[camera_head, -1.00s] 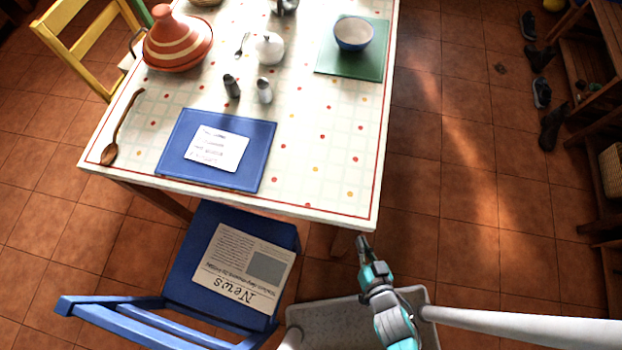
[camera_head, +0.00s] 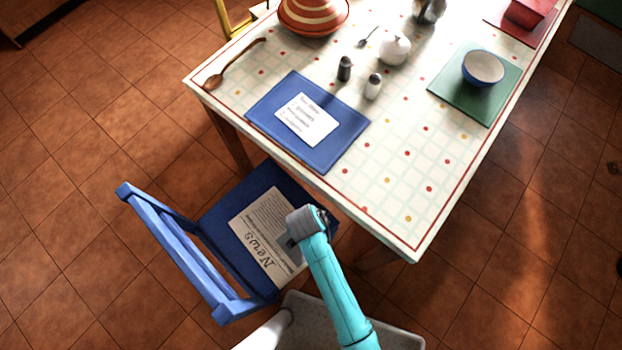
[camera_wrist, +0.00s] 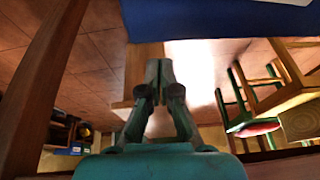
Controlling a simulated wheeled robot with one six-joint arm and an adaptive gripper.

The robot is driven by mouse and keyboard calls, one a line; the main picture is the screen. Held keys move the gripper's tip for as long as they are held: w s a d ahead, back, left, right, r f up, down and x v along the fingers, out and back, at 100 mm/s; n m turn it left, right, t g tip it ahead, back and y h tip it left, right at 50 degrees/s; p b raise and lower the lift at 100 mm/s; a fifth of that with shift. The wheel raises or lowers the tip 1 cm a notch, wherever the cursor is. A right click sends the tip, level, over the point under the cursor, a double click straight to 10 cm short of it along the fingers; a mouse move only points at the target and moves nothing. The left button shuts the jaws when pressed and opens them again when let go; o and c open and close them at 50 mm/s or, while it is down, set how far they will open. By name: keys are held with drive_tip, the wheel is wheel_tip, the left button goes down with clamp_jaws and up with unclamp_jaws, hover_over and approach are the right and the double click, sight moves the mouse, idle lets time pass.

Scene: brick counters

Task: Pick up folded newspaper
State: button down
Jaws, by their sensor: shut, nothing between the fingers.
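The folded newspaper (camera_head: 262,232) lies flat on the seat of the blue chair (camera_head: 219,218), with its "News" headline towards the chair's backrest. My arm's grey and turquoise end covers its right edge in the head view. My gripper's fingers are hidden there. In the wrist view my gripper (camera_wrist: 159,66) is shut and empty, its fingers together and apart from the blue surface. That blue surface (camera_wrist: 230,18) at the top is probably the chair seat. The newspaper cannot be made out for certain in that view.
The table (camera_head: 405,236) stands close beside the chair, its near corner right of my arm. A blue placemat (camera_head: 342,157) with a white card (camera_head: 307,119) lies near its edge. In the wrist view, a yellow chair (camera_wrist: 285,95) stands at right. Tiled floor is open left.

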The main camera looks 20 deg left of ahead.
drive_tip(key=shift+m+h, duration=0.3)
drive_tip(key=shift+h, duration=0.1)
drive_tip(key=w+f, duration=0.1)
drive_tip(key=f, duration=0.1)
drive_tip(key=w+a+f, duration=0.1)
drive_tip(key=f, duration=0.2)
drive_tip(key=w+a+f, duration=0.1)
drive_tip(key=f, duration=0.1)
drive_tip(key=shift+w+f, duration=0.15)
drive_tip(key=shift+f, duration=0.2)
drive_tip(key=shift+a+f, duration=0.15)
drive_tip(key=shift+f, duration=0.15)
drive_tip(key=shift+s+a, duration=0.4)
drive_tip(key=shift+s, duration=0.45)
drive_tip(key=shift+s+a, duration=0.35)
drive_tip(key=shift+s, duration=0.5)
drive_tip(key=shift+s+a, duration=0.35)
drive_tip(key=shift+s, duration=0.3)
drive_tip(key=shift+s+a, duration=0.3)
drive_tip(key=shift+s, duration=0.45)
